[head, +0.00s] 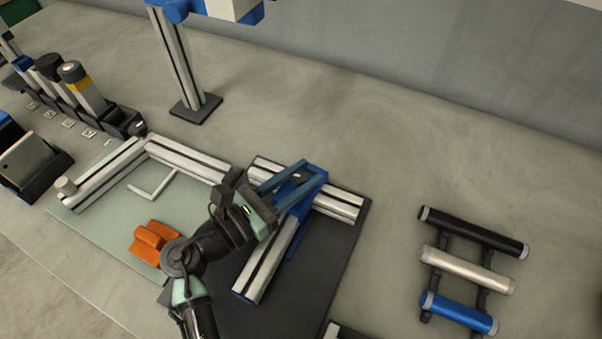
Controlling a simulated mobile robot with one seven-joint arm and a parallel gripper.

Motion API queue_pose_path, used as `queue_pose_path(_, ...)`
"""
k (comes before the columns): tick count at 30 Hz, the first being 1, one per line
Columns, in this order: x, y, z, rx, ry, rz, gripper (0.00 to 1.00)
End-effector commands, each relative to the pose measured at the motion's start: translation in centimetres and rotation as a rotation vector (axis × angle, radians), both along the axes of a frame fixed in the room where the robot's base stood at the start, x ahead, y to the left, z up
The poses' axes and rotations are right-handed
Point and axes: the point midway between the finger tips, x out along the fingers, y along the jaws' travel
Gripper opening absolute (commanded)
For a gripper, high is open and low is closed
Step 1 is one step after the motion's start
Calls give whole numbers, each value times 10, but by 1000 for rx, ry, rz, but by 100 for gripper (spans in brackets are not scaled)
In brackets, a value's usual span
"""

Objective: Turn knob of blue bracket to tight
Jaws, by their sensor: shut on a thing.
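The blue bracket (312,187) sits at the corner where silver slotted rails (340,204) meet on a dark mat (305,290). My gripper (304,180) reaches in from the lower left, its two fingers over the bracket. It is shut on a small dark knob (299,178) at the bracket, mostly hidden between the fingers. The knob's turn position cannot be read from here.
An orange block (153,242) and an L-shaped key (155,187) lie on the pale green mat (115,205) at left. A rack with black, silver and blue rollers (467,272) stands right. A post (181,60) rises behind; several tools stand at far left.

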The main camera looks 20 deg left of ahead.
Motion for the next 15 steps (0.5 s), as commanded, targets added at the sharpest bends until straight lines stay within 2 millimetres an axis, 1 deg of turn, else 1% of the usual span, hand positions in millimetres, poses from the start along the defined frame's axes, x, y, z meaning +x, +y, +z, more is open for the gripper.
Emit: queue_pose_path(15, 0, 1, 1, 0, -1, -78, 0)
